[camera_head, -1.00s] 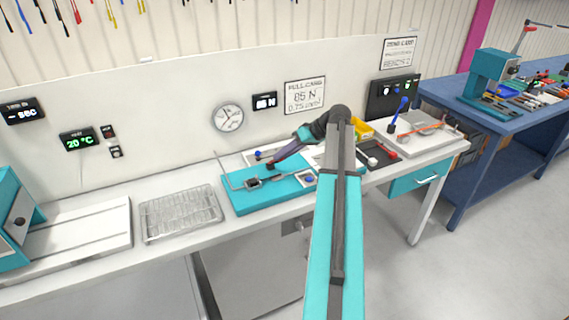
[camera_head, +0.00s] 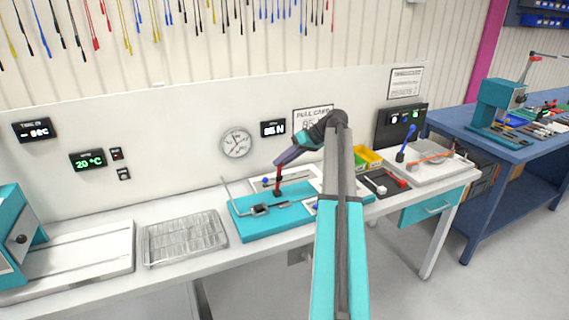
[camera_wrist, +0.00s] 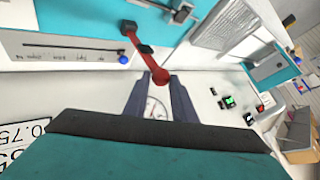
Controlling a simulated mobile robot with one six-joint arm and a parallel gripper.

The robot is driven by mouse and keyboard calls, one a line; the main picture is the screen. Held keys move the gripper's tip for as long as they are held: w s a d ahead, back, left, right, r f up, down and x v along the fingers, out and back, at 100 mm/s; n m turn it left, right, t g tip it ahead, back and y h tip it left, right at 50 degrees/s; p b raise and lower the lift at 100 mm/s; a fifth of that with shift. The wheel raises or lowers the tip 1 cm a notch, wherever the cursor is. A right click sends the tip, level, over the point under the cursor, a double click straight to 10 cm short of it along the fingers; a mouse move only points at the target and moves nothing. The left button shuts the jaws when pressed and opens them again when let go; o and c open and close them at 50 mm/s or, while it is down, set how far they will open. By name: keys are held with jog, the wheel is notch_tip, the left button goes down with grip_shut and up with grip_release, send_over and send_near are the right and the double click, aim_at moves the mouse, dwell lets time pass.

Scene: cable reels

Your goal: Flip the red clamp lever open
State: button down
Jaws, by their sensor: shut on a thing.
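The red clamp lever (camera_head: 278,184) stands nearly upright on the teal fixture plate (camera_head: 248,229) in the head view. In the wrist view the lever (camera_wrist: 145,54) runs from its pivot at upper left to a round red knob. My gripper (camera_wrist: 160,79) is shut on the knob end, with a dark finger on each side. In the head view my gripper (camera_head: 279,163) is at the lever's top and partly hides the knob. A metal clamp block (camera_head: 260,210) sits on the plate just in front of the lever's base.
A wire tray (camera_head: 185,238) lies left of the plate. A white panel with a blue knob (camera_wrist: 124,59) is beside the lever. Yellow and green bins (camera_head: 368,158) and a dark tool mat (camera_head: 386,182) are on the right. A gauge (camera_head: 236,143) hangs on the back wall.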

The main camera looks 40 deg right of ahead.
jog(key=shift+w+a+r, duration=0.1)
jog(key=shift+w+r, duration=0.05)
jog(key=shift+w, duration=0.5)
jog(key=c, duration=1.8)
grip_release()
jog(key=shift+o, duration=1.4)
jog(key=shift+w+f, duration=0.4)
jog(key=shift+w, duration=0.05)
jog(key=shift+s+r, duration=0.2)
jog(key=shift+s, duration=0.2)
jog(key=shift+d, duration=0.25)
jog(key=b+v, duration=0.3)
jog(key=v, duration=1)
jog(key=shift+s+r, duration=0.25)
jog(key=shift+s, duration=0.05)
